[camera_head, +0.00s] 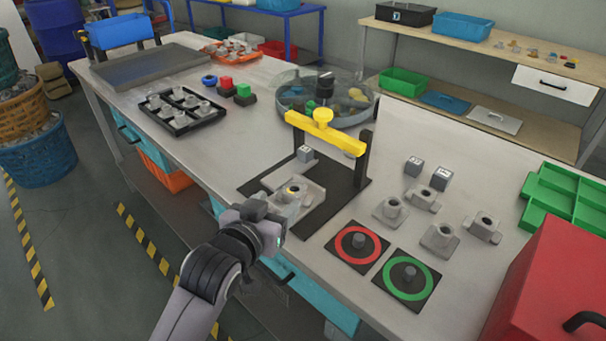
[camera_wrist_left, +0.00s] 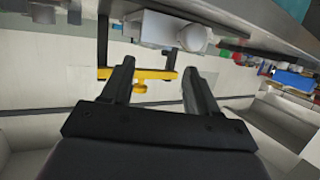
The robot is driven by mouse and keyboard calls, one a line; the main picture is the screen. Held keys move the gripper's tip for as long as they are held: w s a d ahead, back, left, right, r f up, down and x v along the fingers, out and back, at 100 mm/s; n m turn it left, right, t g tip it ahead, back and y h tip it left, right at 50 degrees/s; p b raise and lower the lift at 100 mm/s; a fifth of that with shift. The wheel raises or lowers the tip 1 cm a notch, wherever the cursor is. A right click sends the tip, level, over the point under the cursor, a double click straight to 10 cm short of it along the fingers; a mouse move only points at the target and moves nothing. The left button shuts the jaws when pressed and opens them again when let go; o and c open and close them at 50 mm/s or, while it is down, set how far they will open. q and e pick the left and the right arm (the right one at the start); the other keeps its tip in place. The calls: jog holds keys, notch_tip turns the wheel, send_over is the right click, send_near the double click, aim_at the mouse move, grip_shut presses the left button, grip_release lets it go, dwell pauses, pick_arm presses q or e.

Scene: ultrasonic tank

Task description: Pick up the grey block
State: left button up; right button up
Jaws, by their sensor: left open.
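A small grey block (camera_head: 305,154) with a pale marked top sits on the dark base under the yellow-barred frame (camera_head: 325,133). Two similar grey blocks, one (camera_head: 413,166) and another (camera_head: 440,178), stand further right on the table. I cannot tell which is meant. My left gripper (camera_head: 270,222) is at the table's front edge, just in front of a grey fitting (camera_head: 293,198), with the frame behind. In the left wrist view its two fingers (camera_wrist_left: 157,82) are apart with nothing held between them. That tilted view shows the yellow bar (camera_wrist_left: 135,74). My right gripper is not in view.
Several grey fittings stand right of the frame, near a red-ring plate (camera_head: 357,262) and a green-ring plate (camera_head: 388,285). A red box (camera_head: 545,290) and green tray (camera_head: 560,185) are at right. A round clear tank (camera_head: 360,115) stands behind the frame.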

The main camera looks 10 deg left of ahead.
aim_at(296, 186)
pick_arm(q)
jog(key=shift+w+d, duration=0.2)
jog(key=shift+w, duration=0.15)
jog(key=shift+f+p+x, duration=0.2)
jog(key=shift+p+x, duration=0.2)
jog(key=shift+x, duration=2.9)
jog(key=shift+s+d, duration=0.1)
jog(key=shift+d, duration=0.05)
jog(key=c, duration=1)
jog(key=shift+o, duration=0.2)
